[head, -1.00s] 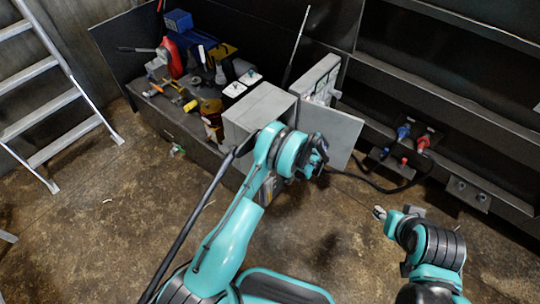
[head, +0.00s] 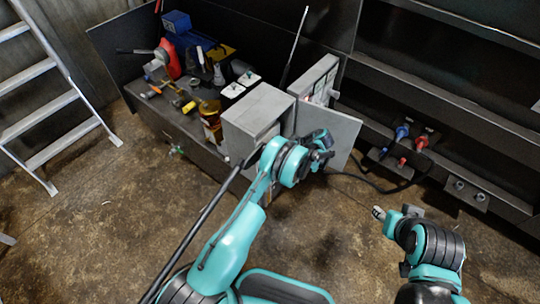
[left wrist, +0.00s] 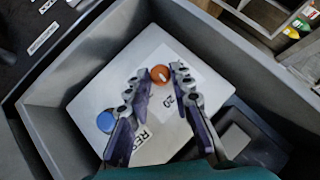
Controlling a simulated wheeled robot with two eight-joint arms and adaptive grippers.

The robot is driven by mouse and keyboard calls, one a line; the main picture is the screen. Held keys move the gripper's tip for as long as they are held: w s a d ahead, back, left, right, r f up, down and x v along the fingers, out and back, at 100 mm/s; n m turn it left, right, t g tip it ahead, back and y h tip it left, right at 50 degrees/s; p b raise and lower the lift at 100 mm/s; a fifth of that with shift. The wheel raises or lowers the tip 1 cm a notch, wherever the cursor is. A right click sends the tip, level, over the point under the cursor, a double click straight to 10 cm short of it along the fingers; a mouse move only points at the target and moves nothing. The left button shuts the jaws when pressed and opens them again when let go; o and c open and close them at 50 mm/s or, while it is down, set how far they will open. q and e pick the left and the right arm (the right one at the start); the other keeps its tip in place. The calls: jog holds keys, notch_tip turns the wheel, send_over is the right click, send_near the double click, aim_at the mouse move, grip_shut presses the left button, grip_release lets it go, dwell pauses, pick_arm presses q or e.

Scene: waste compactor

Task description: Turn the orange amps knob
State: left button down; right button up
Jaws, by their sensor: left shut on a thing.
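The orange amps knob (left wrist: 161,73) is a small round knob on a white panel (left wrist: 185,60) inside a grey box, in the left wrist view. My left gripper (left wrist: 160,78) has its two fingertips on either side of the knob and is shut on it. The number 20 is printed below the knob. In the head view, my left gripper (head: 321,151) is at the open grey box, and the knob is hidden there. My right gripper (head: 392,213) is low over the floor at the right, away from the box; its jaw opening is unclear.
A blue button (left wrist: 105,122) sits on the same panel, lower left. The box's walls (left wrist: 65,60) surround the panel. In the head view, a bench (head: 185,125) with tools stands left of the grey box (head: 258,110). Red and blue plugs (head: 421,142) are at right.

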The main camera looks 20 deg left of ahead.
pick_arm(q)
jog(key=c, duration=1.3)
grip_release()
jog(key=shift+c, duration=0.2)
jog(key=v, duration=1.2)
